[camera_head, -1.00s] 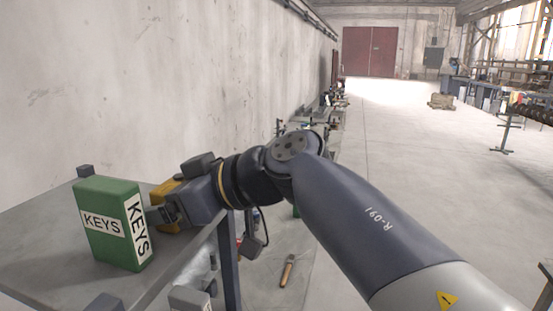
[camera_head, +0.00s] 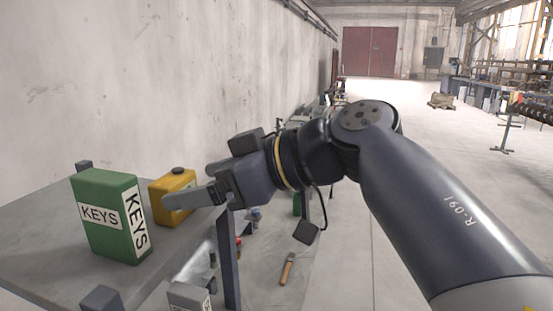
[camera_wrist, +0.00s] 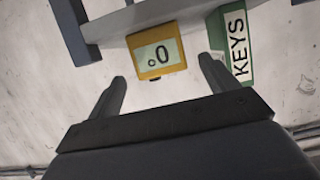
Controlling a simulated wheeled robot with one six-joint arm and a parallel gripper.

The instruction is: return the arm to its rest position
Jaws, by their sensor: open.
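My arm (camera_head: 440,205) reaches from the lower right toward the shelf at the left in the head view. My gripper (camera_head: 188,194) is in front of the yellow box and to the right of the green box. In the wrist view my gripper (camera_wrist: 161,72) is open with nothing between its two fingers. The yellow box (camera_wrist: 156,50) shows beyond the fingertips, with a pale label, and the green KEYS box (camera_wrist: 233,45) is beyond the right finger.
The green KEYS box (camera_head: 108,245) and the yellow box (camera_head: 178,180) stand on a grey shelf (camera_head: 40,240). A tool with an orange handle (camera_head: 287,270) lies on the floor. A bare wall (camera_head: 130,80) runs along the left. Open floor lies at the right.

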